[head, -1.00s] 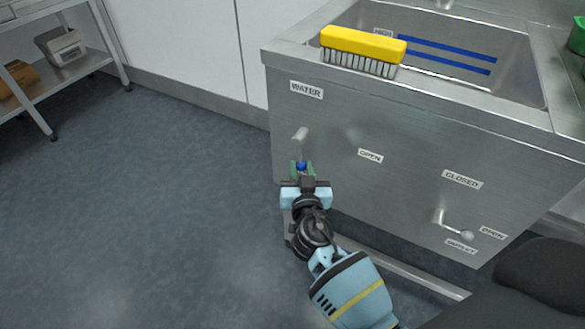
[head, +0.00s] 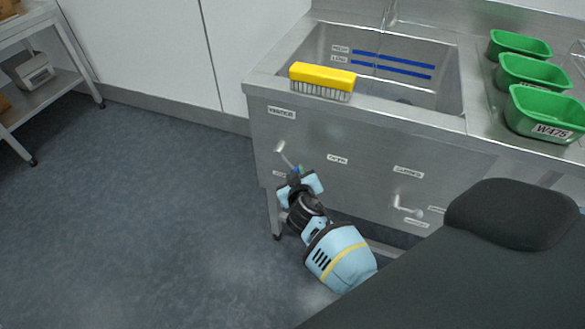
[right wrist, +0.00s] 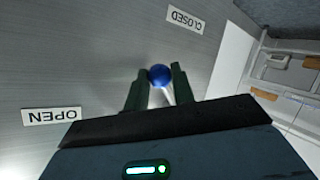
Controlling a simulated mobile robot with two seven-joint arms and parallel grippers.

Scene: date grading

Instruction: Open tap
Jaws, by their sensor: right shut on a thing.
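The tap lever (head: 287,159) is a short metal arm on the steel front panel, under a label that reads as WATER (head: 282,112). It slants down to the right from its pivot and ends in a blue knob (right wrist: 160,75). My right gripper (head: 296,173) is shut on the blue knob, with a dark green finger on each side of it in the right wrist view. The OPEN label (right wrist: 51,116) and the CLOSED label (right wrist: 186,19) show on the panel there. The knob is partly hidden by the gripper in the head view. My left gripper is not in view.
A second lever (head: 407,207) with a pale knob sits lower right. A yellow brush (head: 322,76) lies on the front rim of the sink basin (head: 440,90), which has blue level lines. Green tubs (head: 546,108) stand right. Open floor (head: 120,220) lies left.

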